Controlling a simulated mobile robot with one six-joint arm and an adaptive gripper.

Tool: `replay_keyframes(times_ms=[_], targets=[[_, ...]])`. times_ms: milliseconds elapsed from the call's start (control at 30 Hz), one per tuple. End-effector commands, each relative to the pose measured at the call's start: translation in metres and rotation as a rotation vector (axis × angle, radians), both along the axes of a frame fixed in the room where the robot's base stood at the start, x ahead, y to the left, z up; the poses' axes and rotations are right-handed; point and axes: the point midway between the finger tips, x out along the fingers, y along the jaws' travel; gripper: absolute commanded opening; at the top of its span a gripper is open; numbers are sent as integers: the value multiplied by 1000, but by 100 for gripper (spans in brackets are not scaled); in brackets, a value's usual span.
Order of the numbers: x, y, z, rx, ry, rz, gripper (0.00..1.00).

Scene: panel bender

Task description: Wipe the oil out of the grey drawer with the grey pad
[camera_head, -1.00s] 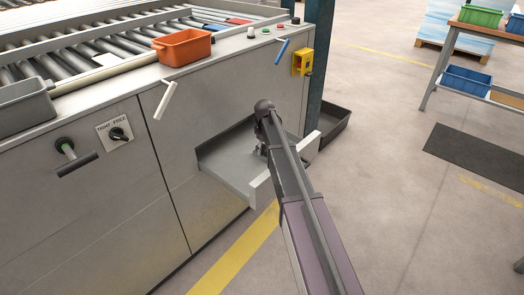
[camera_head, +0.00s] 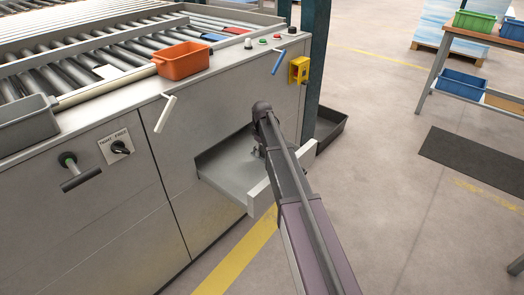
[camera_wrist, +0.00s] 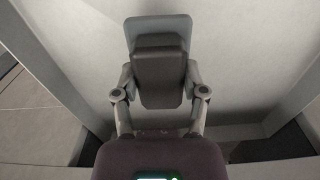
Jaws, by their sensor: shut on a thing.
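The grey drawer (camera_head: 232,178) stands pulled out of the machine's front in the head view. Its pale interior (camera_wrist: 232,60) fills most of the wrist view, with side walls at left and right. My gripper (camera_wrist: 160,90) is inside the drawer, shut on the grey pad (camera_wrist: 160,72). The pad has a dark block between the fingers and a lighter flat plate showing beyond it. In the head view my arm hides much of the gripper and the pad. I cannot make out any clear oil patch on the drawer floor. Whether the pad touches the floor I cannot tell.
An orange bin (camera_head: 183,54) and a grey bin (camera_head: 25,124) stand on the machine's top edge. A white lever (camera_head: 165,113) sticks out above the drawer. A dark tray (camera_head: 330,128) lies beyond the drawer. The floor to the right is open, with a dark mat (camera_head: 475,158).

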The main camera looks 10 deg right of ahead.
Motion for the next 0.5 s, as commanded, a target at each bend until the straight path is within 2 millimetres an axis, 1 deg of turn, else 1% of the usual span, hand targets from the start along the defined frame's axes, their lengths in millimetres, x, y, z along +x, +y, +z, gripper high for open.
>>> replay_keyframes(times_ms=[33, 200, 333, 500], targets=[[0, 0, 7, 0, 0, 0, 18], [0, 0, 18, 0, 0, 0, 18], [0, 0, 22, 0, 0, 0, 18], [0, 0, 22, 0, 0, 0, 18]])
